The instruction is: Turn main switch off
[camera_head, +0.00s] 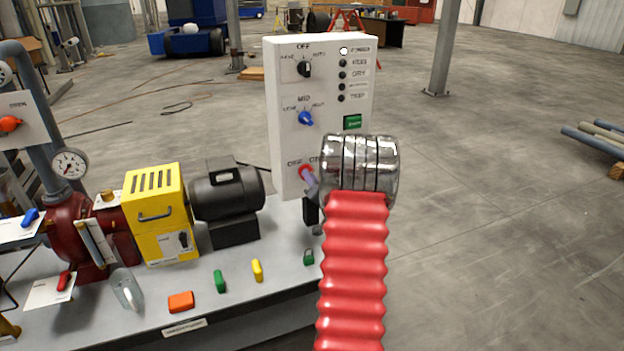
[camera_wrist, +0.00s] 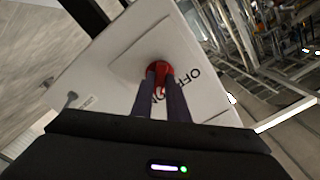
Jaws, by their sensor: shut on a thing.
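The main switch is a red rotary knob (camera_head: 306,172) low on the front of a white control panel (camera_head: 283,130). Its label is partly hidden behind my wrist in the head view. In the wrist view the red knob (camera_wrist: 160,70) sits between the tips of my two dark fingers, with "OFF" and "ON" lettering beside it. My gripper (camera_wrist: 161,78) is shut on the knob. In the head view my gripper (camera_head: 309,182) reaches the knob from the right, and most of it is hidden by my own metal wrist. The knob's exact angle is hard to tell.
Above the red knob are a blue selector (camera_head: 306,118) and a black selector (camera_head: 304,69). A green button (camera_head: 352,121) and a column of indicators (camera_head: 342,75) are at the right. A dark motor (camera_head: 228,192) and yellow box (camera_head: 155,215) stand left on the bench. Open floor lies right.

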